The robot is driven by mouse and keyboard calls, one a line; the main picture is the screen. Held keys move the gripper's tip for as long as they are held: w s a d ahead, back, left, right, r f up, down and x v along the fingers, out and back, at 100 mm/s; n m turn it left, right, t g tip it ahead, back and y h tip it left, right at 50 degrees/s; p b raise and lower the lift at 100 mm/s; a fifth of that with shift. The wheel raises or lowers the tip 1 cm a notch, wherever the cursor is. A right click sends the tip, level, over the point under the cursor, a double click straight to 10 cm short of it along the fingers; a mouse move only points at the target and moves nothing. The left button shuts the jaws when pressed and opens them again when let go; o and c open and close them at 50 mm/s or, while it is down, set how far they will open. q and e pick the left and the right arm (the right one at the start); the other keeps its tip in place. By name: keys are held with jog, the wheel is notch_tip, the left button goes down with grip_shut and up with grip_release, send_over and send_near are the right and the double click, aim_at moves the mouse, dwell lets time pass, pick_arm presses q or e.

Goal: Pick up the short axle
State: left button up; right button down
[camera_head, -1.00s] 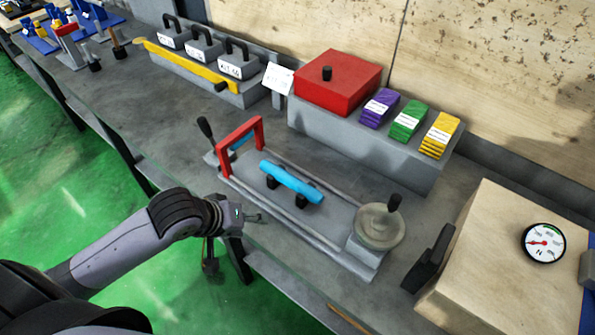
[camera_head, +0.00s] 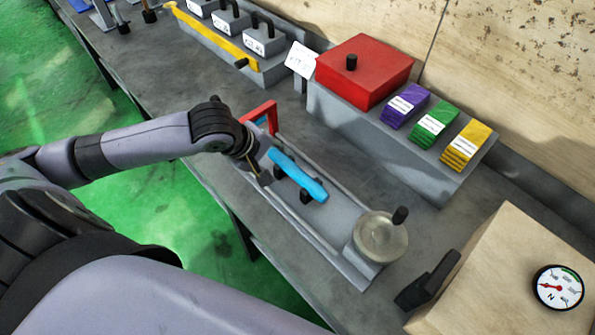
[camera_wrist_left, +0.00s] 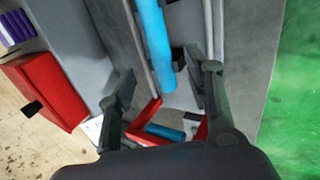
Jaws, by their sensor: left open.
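A bright blue cylindrical bar (camera_head: 298,174) lies across two black supports on the grey grinder bed (camera_head: 345,207). It also shows in the left wrist view (camera_wrist_left: 155,45), its near end between the fingers. A smaller blue cylinder (camera_wrist_left: 165,132) lies by the red frame (camera_wrist_left: 150,113); I cannot tell which blue piece is the short axle. My left gripper (camera_head: 262,174) is at the frame end of the bed, above it and beside the bar's left end. Its two fingers (camera_wrist_left: 160,80) are spread wide with nothing held. My right gripper is not in view.
Behind are a red box (camera_head: 364,75) and purple, green and yellow stacks (camera_head: 466,146) on a grey block. A wooden box with a dial (camera_head: 558,287) stands at right. The red frame rises close to my gripper.

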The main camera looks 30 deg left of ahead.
aim_at(292, 171)
pick_arm(q)
jog(key=x, duration=0.4)
jog(key=shift+w+f, duration=0.15)
jog(key=shift+f, duration=0.05)
jog(key=shift+w+d+f+p, duration=0.1)
jog(key=shift+w+f+p, duration=0.1)
jog(key=shift+p, duration=0.1)
jog(key=p+x, duration=0.1)
jog(key=x, duration=0.3)
jog(key=shift+w+d+f, duration=0.2)
jog(key=shift+f, duration=0.15)
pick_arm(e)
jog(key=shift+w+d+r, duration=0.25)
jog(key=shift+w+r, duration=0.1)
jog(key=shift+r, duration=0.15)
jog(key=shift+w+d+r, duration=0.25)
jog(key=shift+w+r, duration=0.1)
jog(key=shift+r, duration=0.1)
pick_arm(q)
jog(key=shift+c, duration=0.4)
jog(key=shift+c, duration=0.8)
jog(key=c, duration=0.4)
grip_shut()
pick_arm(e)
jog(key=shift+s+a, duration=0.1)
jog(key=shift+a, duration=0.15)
